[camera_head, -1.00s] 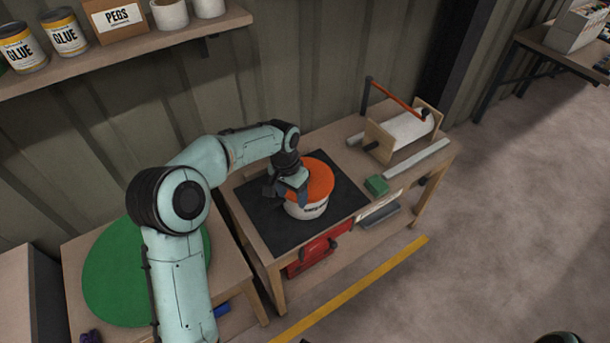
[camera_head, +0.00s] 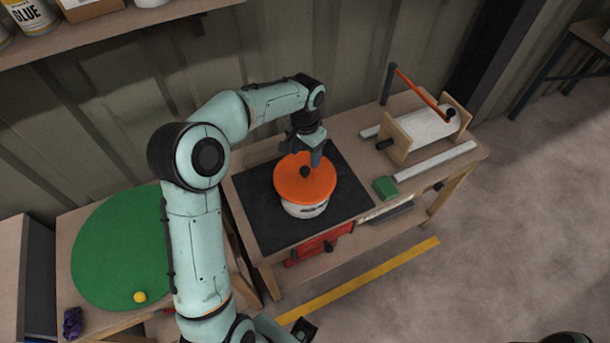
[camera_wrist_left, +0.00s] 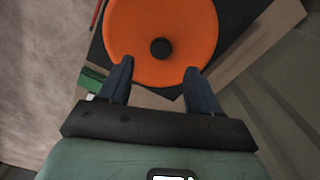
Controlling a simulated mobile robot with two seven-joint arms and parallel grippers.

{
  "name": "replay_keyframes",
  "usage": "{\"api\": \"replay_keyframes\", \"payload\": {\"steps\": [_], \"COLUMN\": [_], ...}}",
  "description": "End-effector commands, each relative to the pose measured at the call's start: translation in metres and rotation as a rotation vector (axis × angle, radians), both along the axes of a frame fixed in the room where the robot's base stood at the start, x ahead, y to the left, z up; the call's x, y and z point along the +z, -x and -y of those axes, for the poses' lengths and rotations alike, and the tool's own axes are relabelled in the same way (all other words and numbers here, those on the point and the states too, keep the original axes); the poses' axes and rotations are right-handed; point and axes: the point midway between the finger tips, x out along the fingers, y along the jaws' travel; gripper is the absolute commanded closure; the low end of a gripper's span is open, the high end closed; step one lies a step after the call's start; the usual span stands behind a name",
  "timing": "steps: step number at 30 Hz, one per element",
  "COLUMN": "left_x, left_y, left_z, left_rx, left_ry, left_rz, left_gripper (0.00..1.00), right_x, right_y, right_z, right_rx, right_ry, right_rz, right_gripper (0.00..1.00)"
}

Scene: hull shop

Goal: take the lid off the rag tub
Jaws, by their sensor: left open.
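The rag tub (camera_head: 305,211) is a white pail with dark lettering, standing on a black mat on the bench. Its orange lid (camera_head: 290,188) sits on top, with a dark round knob (camera_head: 304,171) in the middle. My left gripper (camera_head: 308,153) is open and empty at the far side of the lid, above it. In the left wrist view, the open fingers (camera_wrist_left: 159,70) point toward the knob (camera_wrist_left: 160,48), which lies just beyond the tips and between their lines. The orange lid (camera_wrist_left: 150,18) fills the top there.
The black mat (camera_head: 258,212) covers the bench's left part. A green block (camera_head: 385,187), a pale bar (camera_head: 435,161) and a roll holder (camera_head: 425,130) stand to the right. A green disc (camera_head: 120,245) lies on the left table. A shelf (camera_head: 130,25) hangs above.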

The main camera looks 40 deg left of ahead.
Motion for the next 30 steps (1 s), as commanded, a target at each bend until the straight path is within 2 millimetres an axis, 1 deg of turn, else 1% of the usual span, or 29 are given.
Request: {"api": "replay_keyframes", "payload": {"steps": [1, 5, 7, 12, 15, 18, 24, 26, 27, 30], "left_x": [-0.005, -0.012, -0.019, -0.046, -0.057, -0.061, -0.061, -0.061, -0.061, -0.061], "left_y": [0.0, 0.0, 0.002, 0.005, 0.005, 0.004, 0.004, 0.004, 0.004, 0.004], "left_z": [0.0, 0.0, 0.0, -0.001, -0.001, 0.0, -0.001, -0.001, -0.001, -0.001], "left_rx": [0.0, 0.0, 0.0, 0.0, 0.0, -0.001, -0.001, -0.001, 0.0, 0.0], "left_ry": [0.001, 0.001, 0.001, 0.002, 0.002, 0.002, 0.001, 0.001, 0.001, 0.001], "left_rz": [-0.001, 0.0, -0.002, -0.003, 0.0, 0.001, 0.002, 0.002, 0.002, 0.002], "left_gripper": [0.37, 0.37, 0.37, 0.37, 0.37, 0.37, 0.37, 0.57, 0.7, 0.98], "right_x": [-0.001, -0.001, -0.001, -0.002, -0.003, -0.003, -0.003, -0.003, -0.003, -0.003], "right_y": [0.0, 0.0, 0.0, 0.001, 0.001, 0.001, 0.001, 0.001, 0.001, 0.001], "right_z": [0.0, 0.0, 0.0, 0.0, 0.0, 0.0, 0.0, 0.0, 0.0, 0.0], "right_rx": [0.0, 0.0, 0.0, 0.0, 0.0, 0.0, 0.0, 0.0, 0.0, 0.0], "right_ry": [0.0, 0.0, 0.0, 0.0, 0.0, 0.0, 0.0, 0.0, 0.0, 0.0], "right_rz": [0.0, 0.0, 0.0, 0.0, -0.001, -0.001, -0.001, -0.001, -0.001, -0.001], "right_gripper": [0.36, 0.36, 0.36, 0.36, 0.36, 0.36, 0.36, 0.36, 0.36, 0.36]}}
